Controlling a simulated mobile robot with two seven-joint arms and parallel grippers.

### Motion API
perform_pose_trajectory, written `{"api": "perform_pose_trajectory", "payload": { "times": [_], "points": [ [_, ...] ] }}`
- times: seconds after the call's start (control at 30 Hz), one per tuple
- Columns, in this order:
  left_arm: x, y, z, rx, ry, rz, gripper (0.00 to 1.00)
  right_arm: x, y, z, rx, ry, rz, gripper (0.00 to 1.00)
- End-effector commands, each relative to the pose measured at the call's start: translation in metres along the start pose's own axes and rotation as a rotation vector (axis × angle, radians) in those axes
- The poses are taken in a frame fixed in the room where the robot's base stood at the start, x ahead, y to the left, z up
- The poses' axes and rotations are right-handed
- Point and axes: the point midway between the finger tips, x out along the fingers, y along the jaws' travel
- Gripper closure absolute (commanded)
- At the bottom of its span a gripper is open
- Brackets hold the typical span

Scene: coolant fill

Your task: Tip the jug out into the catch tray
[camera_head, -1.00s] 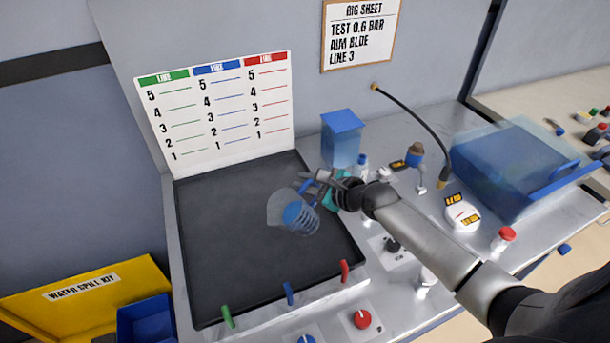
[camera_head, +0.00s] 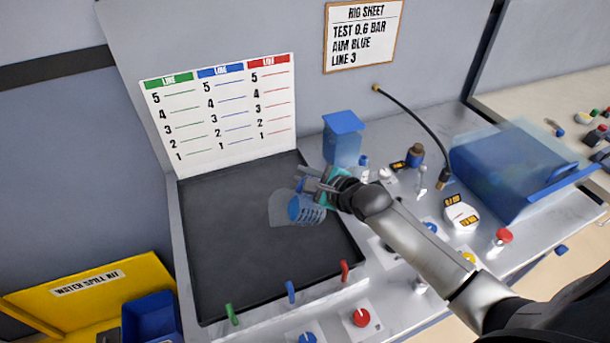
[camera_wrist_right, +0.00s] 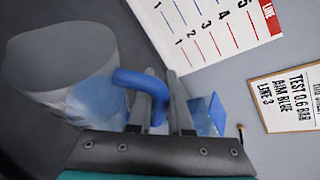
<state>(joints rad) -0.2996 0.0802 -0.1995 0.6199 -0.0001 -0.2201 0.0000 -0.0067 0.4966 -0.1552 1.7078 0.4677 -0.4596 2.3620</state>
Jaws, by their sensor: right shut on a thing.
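A clear jug (camera_head: 285,208) with a blue handle and blue liquid is tilted well over on its side above the dark catch tray (camera_head: 225,265). Its mouth points to the left in the head view. My right gripper (camera_head: 315,183) is shut on the jug's blue handle, over the right part of the tray. The right wrist view shows the jug (camera_wrist_right: 60,70) and its handle (camera_wrist_right: 142,82) between the fingers (camera_wrist_right: 160,105). Liquid shows in the lower part of the jug; I cannot make out a stream. My left gripper is not in view.
A line chart (camera_head: 222,112) stands behind the tray. Green, blue and red clips (camera_head: 290,291) sit on its front edge. A blue box (camera_head: 343,140), small bottles and a clear blue case (camera_head: 515,165) stand to the right. A yellow spill kit (camera_head: 95,290) is at lower left.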

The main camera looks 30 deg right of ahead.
Motion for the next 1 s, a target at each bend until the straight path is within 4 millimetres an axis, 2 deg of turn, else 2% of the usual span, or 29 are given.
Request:
{"api": "perform_pose_trajectory", "payload": {
  "times": [0.63,1.0],
  "points": [
    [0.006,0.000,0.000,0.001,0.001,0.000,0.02,0.000,-0.001,0.001,-0.004,-0.003,-0.003,1.00],
    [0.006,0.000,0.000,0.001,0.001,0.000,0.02,-0.005,-0.004,0.013,-0.089,0.014,-0.039,1.00]
  ]
}}
